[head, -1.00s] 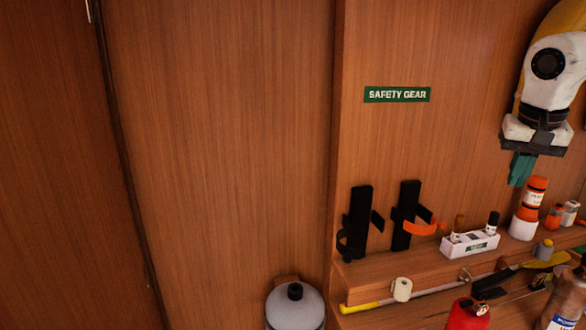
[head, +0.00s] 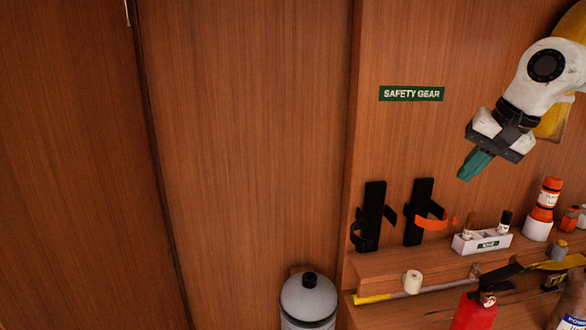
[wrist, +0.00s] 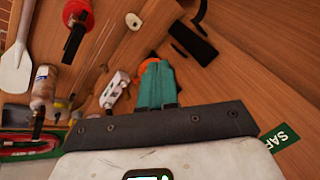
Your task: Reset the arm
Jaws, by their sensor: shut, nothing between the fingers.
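My white arm ends in a dark-edged gripper with teal fingers (head: 475,164) at the upper right of the head view. The fingers are shut and empty, pointing down and left, in front of the wood wall above the shelf. In the wrist view the teal fingers (wrist: 157,85) are together at the centre and partly cover something orange behind them. Nothing is held. The gripper is apart from the shelf items.
Black brackets (head: 374,215) and a sign (head: 411,94) are on the wall. The left wall is bare.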

